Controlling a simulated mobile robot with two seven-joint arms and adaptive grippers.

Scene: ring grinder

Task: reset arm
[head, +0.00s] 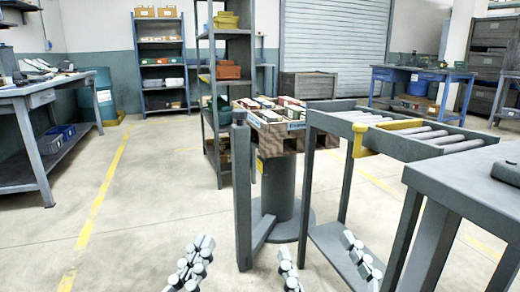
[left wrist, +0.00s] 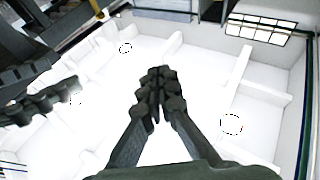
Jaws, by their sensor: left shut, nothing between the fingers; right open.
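My left gripper (head: 203,242) is at the bottom of the head view, left of centre, with its grey fingers together and nothing held. In the left wrist view the same fingers (left wrist: 158,75) meet at the middle, empty. My right gripper (head: 316,245) is at the bottom of the head view, right of the left one, with its two fingers wide apart and nothing between them. In the left wrist view, white partitions (left wrist: 240,75) divide a bright white area behind the fingers. Thin dark ring-like outlines (left wrist: 231,124) show there; what they are is unclear.
A roller conveyor table (head: 350,112) and a grey table (head: 470,178) stand at the right. A box of parts (head: 280,138) sits on a pedestal (head: 279,188) near the middle. A workbench (head: 28,92) stands left, shelves (head: 162,60) behind. Open floor (head: 150,185) lies between.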

